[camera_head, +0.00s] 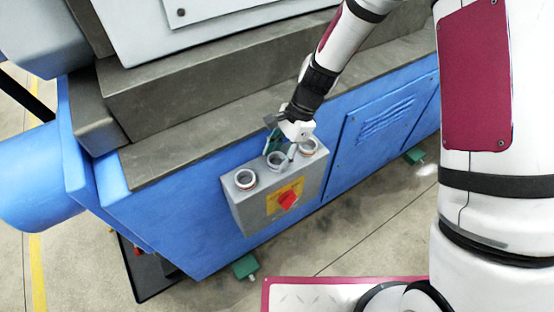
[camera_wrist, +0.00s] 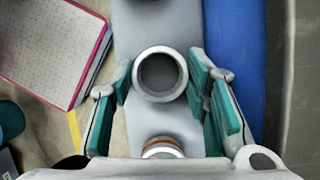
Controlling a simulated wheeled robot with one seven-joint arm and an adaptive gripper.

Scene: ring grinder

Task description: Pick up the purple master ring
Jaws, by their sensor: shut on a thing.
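Three rings are on top of the grey control box: a left ring (camera_head: 245,179), a middle ring (camera_head: 277,160) and a right ring (camera_head: 308,147). None looks clearly purple; the middle one looks plain grey, and the outer two show a reddish band. My gripper (camera_head: 281,152) points down over the box at the middle ring. In the wrist view the teal-padded fingers of my gripper (camera_wrist: 160,80) are on both sides of the grey ring (camera_wrist: 160,53), shut on it. The ring is level, at or very near the box top; I cannot tell if it touches.
The grey box (camera_head: 256,214) carries a red switch (camera_head: 287,200) on a yellow plate and is fixed to the blue machine side (camera_head: 190,210). A grey machine ledge (camera_head: 190,152) runs behind. Another ring (camera_wrist: 163,148) with an orange-brown band stands close by in the wrist view.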

